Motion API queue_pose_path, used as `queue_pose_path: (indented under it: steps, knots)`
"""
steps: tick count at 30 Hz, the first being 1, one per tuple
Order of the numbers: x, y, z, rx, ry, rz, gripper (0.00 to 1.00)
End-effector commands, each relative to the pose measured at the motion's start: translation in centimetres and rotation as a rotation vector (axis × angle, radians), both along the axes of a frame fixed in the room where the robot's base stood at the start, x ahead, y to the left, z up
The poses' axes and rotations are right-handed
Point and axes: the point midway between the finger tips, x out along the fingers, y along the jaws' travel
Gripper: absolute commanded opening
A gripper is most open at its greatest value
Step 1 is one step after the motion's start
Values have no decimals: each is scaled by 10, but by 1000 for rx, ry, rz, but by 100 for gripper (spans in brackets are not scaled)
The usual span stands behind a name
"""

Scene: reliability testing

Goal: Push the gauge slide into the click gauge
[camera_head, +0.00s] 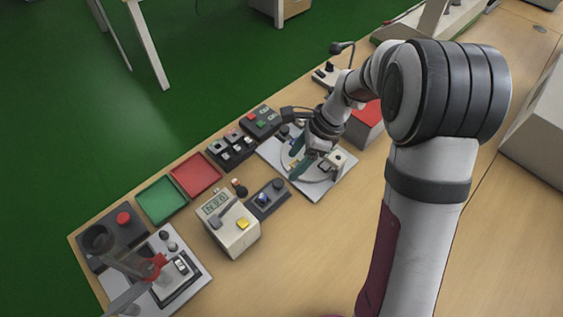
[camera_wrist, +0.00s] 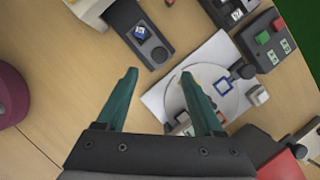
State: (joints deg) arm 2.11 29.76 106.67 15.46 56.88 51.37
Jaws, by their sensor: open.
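A cream box with a small display (camera_head: 228,222) stands left of my gripper in the head view and looks like the click gauge. A yellow block (camera_head: 243,223) on its top front may be the gauge slide; I cannot tell how far in it sits. Only a corner of the cream box (camera_wrist: 88,10) shows at the top left of the wrist view. My gripper (camera_head: 297,162) is over the white plate with a round dial (camera_head: 315,183). Its teal fingers are spread with nothing between them in the wrist view (camera_wrist: 158,76).
A dark box with a blue button (camera_head: 266,198) lies between the cream box and the white plate. Red (camera_head: 196,175) and green (camera_head: 161,200) trays and a switch block (camera_head: 230,150) line the far edge. Bare table (camera_head: 290,255) lies in front.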

Motion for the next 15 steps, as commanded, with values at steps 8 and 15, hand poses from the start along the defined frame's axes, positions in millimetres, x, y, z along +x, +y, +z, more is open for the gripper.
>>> queue_pose_path:
  steps: [8, 15]
  knots:
    - [-1, 27, -65, -2, 3, 2, 69]
    - [-1, 33, -81, -2, 0, 2, 69]
